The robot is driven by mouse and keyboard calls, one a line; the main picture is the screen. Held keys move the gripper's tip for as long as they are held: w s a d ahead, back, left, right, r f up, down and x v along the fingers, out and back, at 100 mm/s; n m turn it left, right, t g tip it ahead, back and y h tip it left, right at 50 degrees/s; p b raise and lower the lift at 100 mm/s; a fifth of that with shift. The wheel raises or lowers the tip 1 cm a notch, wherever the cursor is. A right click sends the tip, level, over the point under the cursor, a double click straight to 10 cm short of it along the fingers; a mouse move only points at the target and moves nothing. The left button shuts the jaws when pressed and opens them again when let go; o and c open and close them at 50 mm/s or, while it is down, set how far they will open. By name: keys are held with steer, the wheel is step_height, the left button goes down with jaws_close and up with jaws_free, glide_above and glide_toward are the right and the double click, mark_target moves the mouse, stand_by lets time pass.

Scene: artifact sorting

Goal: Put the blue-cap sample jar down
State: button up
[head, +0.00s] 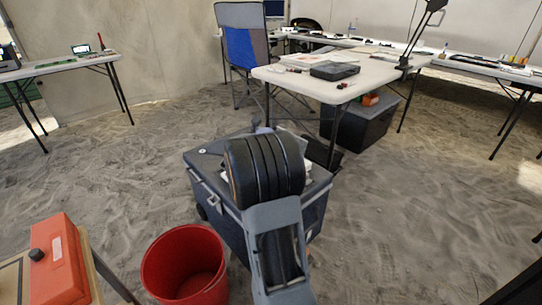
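I see no blue-cap sample jar in the head view. My arm rises in the middle of the picture, in front of a dark blue-grey chest with a grey lid (203,163). The arm hides much of the lid and whatever is behind it. My gripper's fingers cannot be made out, so I cannot tell whether they hold anything. Some small light-coloured items (312,167) show on the lid beside the arm, too covered to identify.
A red bucket (165,262) stands on the sand at front left, beside an orange case (60,262) on a table. A white folding table (300,84) with a black case (334,70) stands behind the chest. A blue-and-grey chair (243,45) is behind. Sand at right is open.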

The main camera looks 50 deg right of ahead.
steer(key=shift+w+d+f+b, duration=0.8)
steer(key=shift+w+d+f, duration=0.4)
steer(key=shift+d+f, duration=0.7)
steer(key=shift+w+d+f+b, duration=0.8)
steer(key=shift+w+d+f, duration=0.6)
steer(key=shift+f, duration=0.85)
steer(key=shift+w+d+f+b, duration=0.8)
steer(key=shift+w+d+f, duration=0.15)
steer(key=shift+d+f, duration=1.05)
steer(key=shift+f+b, duration=0.25)
steer(key=shift+b, duration=0.05)
steer(key=o, duration=1)
